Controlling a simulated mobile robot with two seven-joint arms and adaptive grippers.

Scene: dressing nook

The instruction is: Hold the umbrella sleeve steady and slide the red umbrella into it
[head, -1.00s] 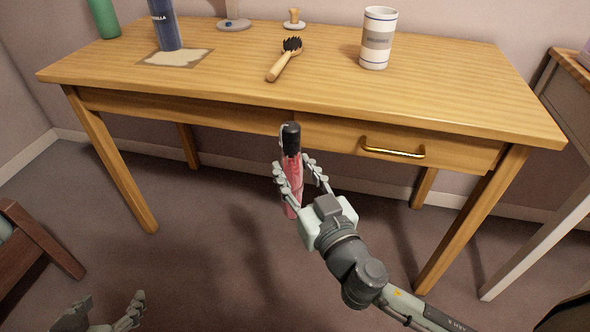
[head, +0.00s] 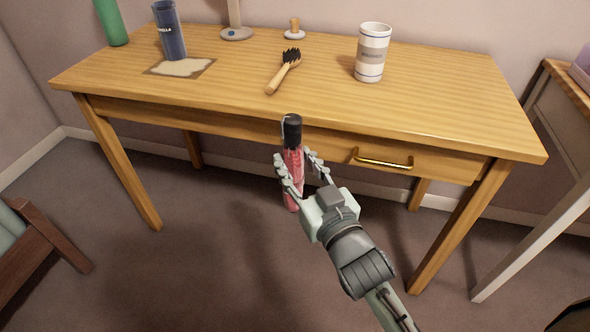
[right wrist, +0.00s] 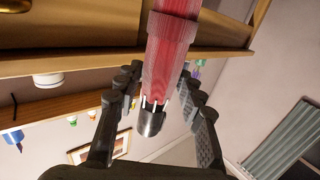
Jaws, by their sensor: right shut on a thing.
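The red umbrella (head: 292,132), folded, with a black end on top, is held nearly upright in front of the desk's front edge. My right gripper (head: 296,158) is shut around its red part. In the right wrist view the red umbrella (right wrist: 169,55) runs between the fingers, with a grey metallic tip close to the palm. The umbrella sleeve (head: 171,35), a dark blue cylinder with partly readable white lettering, stands upright at the back left of the desk, apart from the umbrella. My left gripper is out of view.
The sleeve stands at the back of a patterned mat (head: 203,70). A white cup (head: 372,55) stands to the right, and a green bottle (head: 111,22) at the far left. The front of the wooden desk (head: 420,120) is clear.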

